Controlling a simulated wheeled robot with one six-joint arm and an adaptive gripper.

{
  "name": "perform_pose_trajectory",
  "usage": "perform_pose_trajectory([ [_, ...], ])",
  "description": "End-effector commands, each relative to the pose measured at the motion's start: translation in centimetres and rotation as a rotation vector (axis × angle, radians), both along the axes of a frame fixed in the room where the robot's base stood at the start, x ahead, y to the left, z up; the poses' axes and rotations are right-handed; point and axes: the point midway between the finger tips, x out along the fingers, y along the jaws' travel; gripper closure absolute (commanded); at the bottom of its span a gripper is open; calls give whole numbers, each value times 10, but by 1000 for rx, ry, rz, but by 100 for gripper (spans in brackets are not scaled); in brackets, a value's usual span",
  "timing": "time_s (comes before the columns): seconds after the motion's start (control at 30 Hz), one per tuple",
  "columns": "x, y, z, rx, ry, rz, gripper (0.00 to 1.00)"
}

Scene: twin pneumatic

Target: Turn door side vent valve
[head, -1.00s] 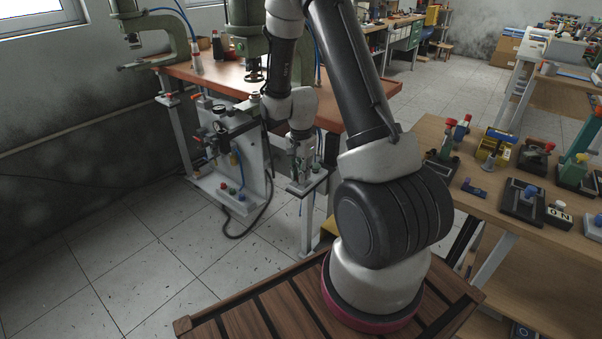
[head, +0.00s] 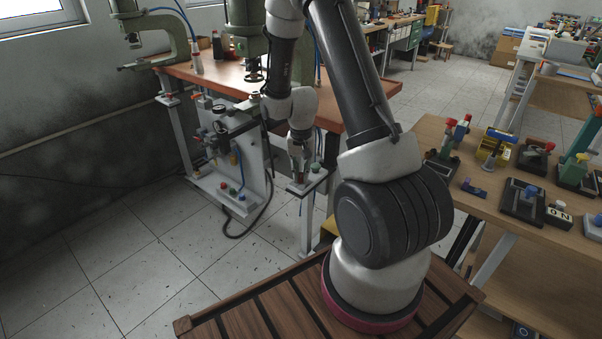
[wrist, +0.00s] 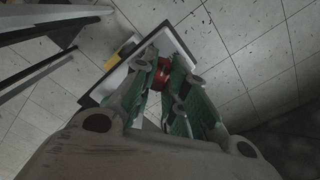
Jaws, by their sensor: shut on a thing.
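My gripper (head: 299,178) points down over a small white ledge (head: 318,179) at the front right of the orange bench. In the wrist view its green-padded fingers (wrist: 165,78) are closed around a small red knob (wrist: 163,72), which sits on a dark-edged white plate (wrist: 178,42). The fingers hide part of the knob. A green knob (head: 316,167) stands on the same ledge, just right of my gripper. The pictures do not show a label that tells which knob is the door side vent valve.
A pneumatic panel (head: 235,165) with fittings and coloured buttons stands left of the ledge, with a black hose (head: 262,212) hanging near it. The orange bench (head: 350,108) is behind. A wooden table (head: 510,215) with several devices is at right. Floor at left is clear.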

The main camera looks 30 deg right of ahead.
Motion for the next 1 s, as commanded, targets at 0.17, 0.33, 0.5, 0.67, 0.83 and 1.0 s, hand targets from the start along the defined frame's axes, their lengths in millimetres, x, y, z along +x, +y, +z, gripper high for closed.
perform_pose_trajectory([
  [0.17, 0, 0, 0, 0, -1, 166, 100],
  [0.33, 1, 0, 0, 0, -1, 327, 100],
  [0.5, 1, 0, 0, 0, -1, 489, 100],
  [0.67, 1, 0, 0, -1, -2, 634, 100],
  [0.83, 1, 0, 0, -1, -2, 769, 100],
  [1.0, 1, 0, 0, -1, -2, 874, 100],
])
